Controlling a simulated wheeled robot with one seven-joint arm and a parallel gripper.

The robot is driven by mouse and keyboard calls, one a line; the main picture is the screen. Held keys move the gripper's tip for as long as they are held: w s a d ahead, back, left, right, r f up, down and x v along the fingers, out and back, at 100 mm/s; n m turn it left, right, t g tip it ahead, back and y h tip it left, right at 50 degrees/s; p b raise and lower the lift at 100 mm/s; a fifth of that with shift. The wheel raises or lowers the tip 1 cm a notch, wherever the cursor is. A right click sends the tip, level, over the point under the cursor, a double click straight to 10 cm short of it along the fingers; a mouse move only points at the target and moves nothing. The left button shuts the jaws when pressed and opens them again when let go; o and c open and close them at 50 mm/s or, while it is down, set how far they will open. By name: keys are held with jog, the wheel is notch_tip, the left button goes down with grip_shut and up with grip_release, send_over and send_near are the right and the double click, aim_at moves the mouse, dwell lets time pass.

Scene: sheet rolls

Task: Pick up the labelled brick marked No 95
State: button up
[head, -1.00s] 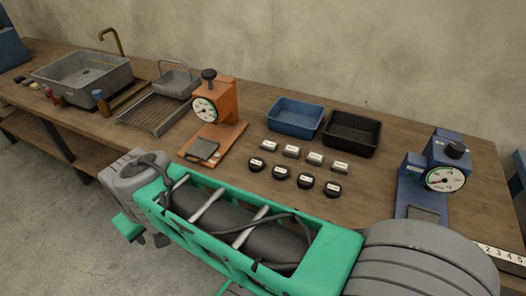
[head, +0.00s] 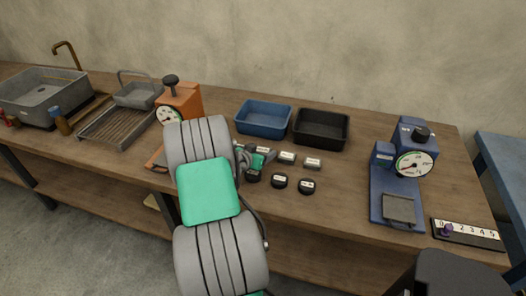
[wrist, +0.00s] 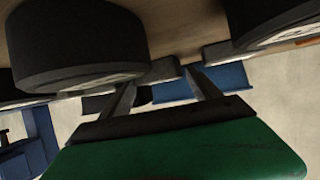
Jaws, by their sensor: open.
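Small grey labelled bricks stand in a row on the table. In the head view two show clearly, a middle brick (head: 287,157) and a right brick (head: 313,163); another brick (head: 263,149) is partly hidden by my gripper (head: 260,160). I cannot read which is marked No 95. In the wrist view, which looks upside down, my gripper (wrist: 162,80) is open, with one grey brick (wrist: 165,70) showing between and beyond its fingertips. Another brick (wrist: 218,52) is to the right. I cannot tell whether either touches a finger.
Dark round labelled weights (head: 279,181) stand in front of the bricks; one weight (wrist: 80,45) looms close in the wrist view. A blue tray (head: 263,118) and a black tray (head: 321,128) stand behind. An orange scale (head: 184,100) is left, a blue scale (head: 414,150) right.

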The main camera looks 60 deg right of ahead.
jog(key=shift+x, duration=0.9)
jog(key=shift+w, duration=0.1)
jog(key=c, duration=1.1)
jog(key=shift+c, duration=0.2)
jog(key=shift+r, duration=0.2)
